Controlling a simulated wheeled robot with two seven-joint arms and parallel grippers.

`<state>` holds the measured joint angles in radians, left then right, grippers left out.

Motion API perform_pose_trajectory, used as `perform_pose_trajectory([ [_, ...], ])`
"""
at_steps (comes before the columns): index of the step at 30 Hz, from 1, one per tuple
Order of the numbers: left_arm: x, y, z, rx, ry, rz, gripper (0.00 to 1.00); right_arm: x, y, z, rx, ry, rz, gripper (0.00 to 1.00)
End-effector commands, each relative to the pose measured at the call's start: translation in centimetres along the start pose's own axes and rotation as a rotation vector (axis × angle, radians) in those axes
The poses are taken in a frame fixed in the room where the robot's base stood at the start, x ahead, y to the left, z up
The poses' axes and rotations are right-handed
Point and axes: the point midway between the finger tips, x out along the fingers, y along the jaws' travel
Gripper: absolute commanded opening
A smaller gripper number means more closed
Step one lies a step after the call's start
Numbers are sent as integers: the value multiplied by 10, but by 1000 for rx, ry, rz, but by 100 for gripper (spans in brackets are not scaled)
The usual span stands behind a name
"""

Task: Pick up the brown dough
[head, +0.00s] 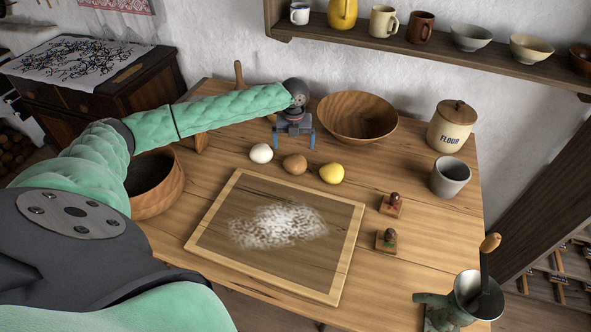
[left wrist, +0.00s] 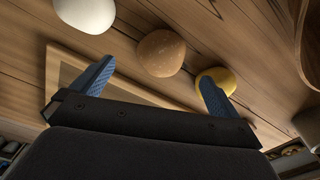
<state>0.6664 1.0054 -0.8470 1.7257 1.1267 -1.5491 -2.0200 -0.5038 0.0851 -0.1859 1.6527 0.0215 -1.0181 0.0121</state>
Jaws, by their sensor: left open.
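The brown dough (head: 295,164) is a small round ball on the wooden table, between a white ball (head: 261,153) and a yellow ball (head: 332,173). My left gripper (head: 294,140) is open and empty just behind the brown dough, its blue fingers pointing down. In the left wrist view the brown dough (left wrist: 160,53) shows beyond and between the open fingers (left wrist: 154,88), with no visible contact. The white ball (left wrist: 85,14) is at its left and the yellow ball (left wrist: 216,80) at its right, partly behind a finger. My right gripper is not in view.
A floured board (head: 345,255) lies in front of the balls. A wooden bowl (head: 357,117) stands right behind the gripper, and another bowl (head: 160,190) at left.

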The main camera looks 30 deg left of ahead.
Motion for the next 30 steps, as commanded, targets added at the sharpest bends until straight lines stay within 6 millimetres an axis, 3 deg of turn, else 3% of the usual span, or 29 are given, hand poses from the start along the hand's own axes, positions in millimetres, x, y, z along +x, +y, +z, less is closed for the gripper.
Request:
perform_pose_trajectory([
  [4, 8, 0, 0, 0, 0, 0, 100, -13, -2, -4, 2, -2, -4, 36],
  [8, 16, 0, -1, -1, 2, 0, 100, -10, -1, -3, 1, -2, -2, 36],
  [17, 37, -1, -2, 0, 1, 0, 100, 12, 4, 3, -2, 7, 6, 36],
  [30, 78, -3, -8, 0, 1, 1, 100, 61, 18, 22, -14, 35, 25, 36],
])
